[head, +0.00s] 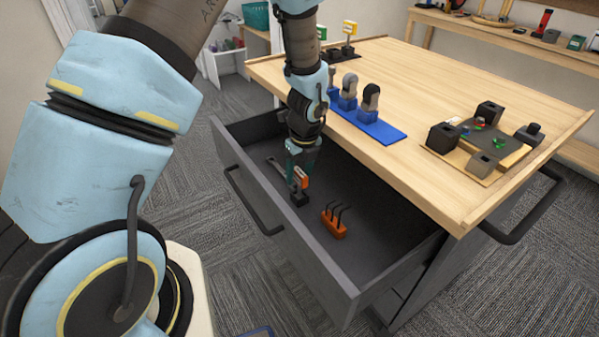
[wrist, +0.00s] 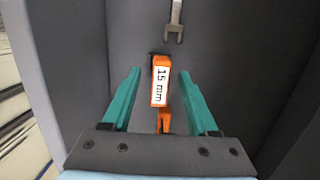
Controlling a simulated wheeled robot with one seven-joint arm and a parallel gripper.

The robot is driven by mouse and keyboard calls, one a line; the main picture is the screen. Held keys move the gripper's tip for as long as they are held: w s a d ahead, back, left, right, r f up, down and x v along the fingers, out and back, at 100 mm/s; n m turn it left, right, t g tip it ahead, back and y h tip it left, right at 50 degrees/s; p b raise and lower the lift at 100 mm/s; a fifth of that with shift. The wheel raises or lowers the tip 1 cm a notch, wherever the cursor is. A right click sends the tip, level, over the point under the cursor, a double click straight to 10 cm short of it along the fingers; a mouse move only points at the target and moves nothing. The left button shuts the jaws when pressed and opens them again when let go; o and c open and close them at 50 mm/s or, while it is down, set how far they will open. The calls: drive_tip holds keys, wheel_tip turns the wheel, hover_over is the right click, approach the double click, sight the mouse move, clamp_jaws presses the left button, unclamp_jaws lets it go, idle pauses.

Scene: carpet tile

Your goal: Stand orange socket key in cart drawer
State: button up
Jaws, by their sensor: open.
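The orange socket key (head: 301,178) is in the open cart drawer (head: 377,218), with a dark part at its lower end. In the wrist view the key (wrist: 160,88) shows a white "15 mm" label and lies between the two teal fingers. My gripper (head: 297,172) reaches down into the drawer over the key. In the wrist view my gripper (wrist: 160,75) is open, with a gap on each side of the key.
An orange holder with black hex keys (head: 334,224) sits in the drawer near the key. A grey wrench (wrist: 175,22) lies on the drawer floor. The wooden cart top (head: 420,95) carries a blue rack (head: 375,130) and a wooden tray with black blocks (head: 470,165).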

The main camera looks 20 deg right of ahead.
wheel_tip(320, 180, up, 11)
drive_tip(key=s+b, duration=0.1)
drive_tip(key=s, duration=0.1)
drive_tip(key=s+a+r+n, duration=0.1)
drive_tip(key=a+r+n, duration=0.2)
drive_tip(key=a+n, duration=1.2)
drive_tip(key=s+a+r+n, duration=0.1)
drive_tip(key=a+r+n, duration=0.3)
drive_tip(key=a+n, duration=1.1)
drive_tip(key=shift+n+h, duration=0.3)
drive_tip(key=shift+n, duration=1.1)
drive_tip(key=shift+a, duration=0.1)
